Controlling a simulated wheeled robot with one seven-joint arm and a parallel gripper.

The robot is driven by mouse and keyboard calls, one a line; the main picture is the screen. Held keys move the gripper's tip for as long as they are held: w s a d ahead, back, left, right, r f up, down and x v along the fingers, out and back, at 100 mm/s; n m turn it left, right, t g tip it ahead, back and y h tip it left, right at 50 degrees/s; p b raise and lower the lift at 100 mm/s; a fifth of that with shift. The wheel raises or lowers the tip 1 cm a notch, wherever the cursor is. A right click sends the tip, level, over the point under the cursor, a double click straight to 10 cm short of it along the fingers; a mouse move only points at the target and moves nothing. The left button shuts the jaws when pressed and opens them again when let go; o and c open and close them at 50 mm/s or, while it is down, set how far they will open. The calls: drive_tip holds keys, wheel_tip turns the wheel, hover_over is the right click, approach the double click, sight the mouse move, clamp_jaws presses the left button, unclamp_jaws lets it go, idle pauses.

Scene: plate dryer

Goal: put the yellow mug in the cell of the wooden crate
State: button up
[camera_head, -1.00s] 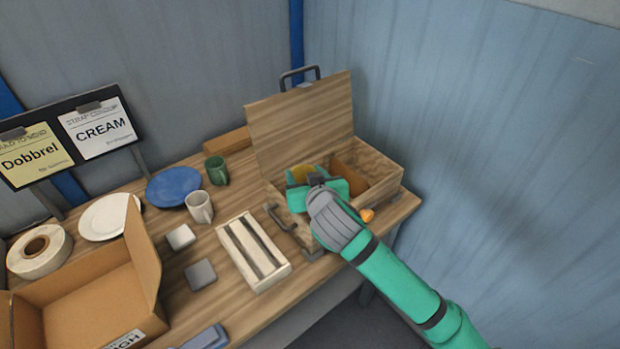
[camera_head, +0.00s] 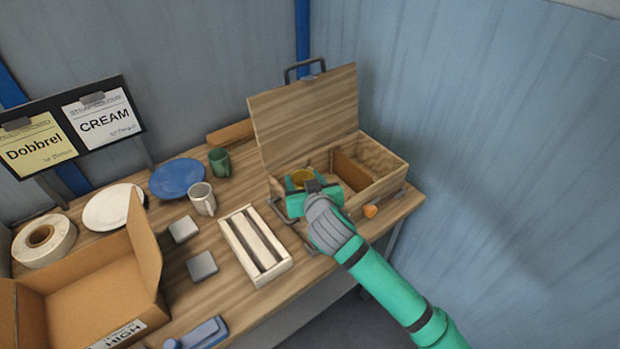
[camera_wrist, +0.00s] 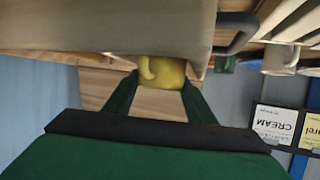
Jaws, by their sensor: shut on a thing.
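The yellow mug (camera_head: 302,177) is held between the fingers of my gripper (camera_head: 312,183), at the left part of the open wooden crate (camera_head: 385,188). The crate has a divider (camera_head: 350,172) and a raised lid (camera_head: 308,117) behind. The right cell looks empty; my gripper hides much of the left cell. I cannot tell whether the mug touches the crate floor.
A slotted white rack (camera_head: 255,245) lies left of the crate. A white mug (camera_head: 202,198), a green mug (camera_head: 219,162), a blue plate (camera_head: 177,179) and a cardboard box (camera_head: 90,290) stand further left. A small orange object (camera_head: 370,211) sits at the crate's front.

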drive_tip(key=shift+f, duration=0.1)
drive_tip(key=shift+d+f, duration=0.25)
drive_tip(key=shift+d, duration=0.05)
drive_tip(key=o, duration=1.2)
drive_tip(key=shift+d, duration=0.1)
drive_tip(key=shift+o, duration=0.2)
drive_tip(key=shift+r, duration=0.45)
drive_tip(key=v, duration=1.2)
drive_tip(key=shift+r, duration=0.1)
